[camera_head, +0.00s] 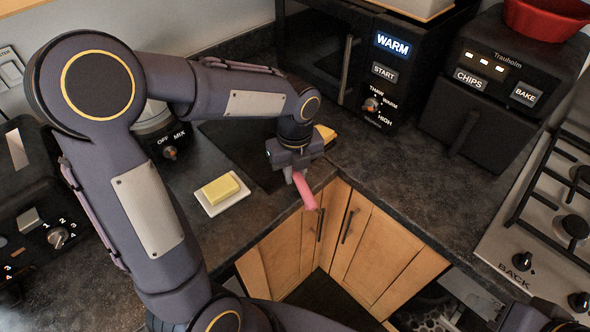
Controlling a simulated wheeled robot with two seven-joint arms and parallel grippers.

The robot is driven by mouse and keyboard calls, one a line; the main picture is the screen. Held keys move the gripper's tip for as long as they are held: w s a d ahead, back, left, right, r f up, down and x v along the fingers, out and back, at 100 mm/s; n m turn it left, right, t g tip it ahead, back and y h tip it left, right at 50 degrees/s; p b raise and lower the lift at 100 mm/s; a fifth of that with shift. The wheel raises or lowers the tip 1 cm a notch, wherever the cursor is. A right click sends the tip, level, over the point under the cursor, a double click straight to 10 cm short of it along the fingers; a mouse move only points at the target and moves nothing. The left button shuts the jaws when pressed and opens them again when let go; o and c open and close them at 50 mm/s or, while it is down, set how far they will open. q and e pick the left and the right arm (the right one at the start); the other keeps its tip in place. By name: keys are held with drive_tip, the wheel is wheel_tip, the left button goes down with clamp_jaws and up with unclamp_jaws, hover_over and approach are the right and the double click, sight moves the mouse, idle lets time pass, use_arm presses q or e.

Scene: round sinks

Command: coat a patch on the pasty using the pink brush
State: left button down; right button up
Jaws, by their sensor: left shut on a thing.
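My left gripper (294,176) is shut on the pink brush (306,193). The brush slants down and to the right, near the inner corner edge of the counter. Its bristles cannot be made out. A golden-yellow piece (326,133), which looks like the pasty, shows just behind my left wrist. Most of it is hidden by the wrist, and any coating on it cannot be seen. A dark part of my right arm (540,318) shows at the bottom right corner; I cannot make out its fingers.
A yellow block, perhaps butter (220,189), sits on a white dish (236,200). A dark flat board or hob (235,145) lies behind it. A microwave (345,65), a fryer (480,95) and a gas hob (545,235) line the counter. Wooden cabinets (385,250) stand below.

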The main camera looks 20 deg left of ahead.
use_arm(q)
drive_tip(key=shift+f, duration=0.4)
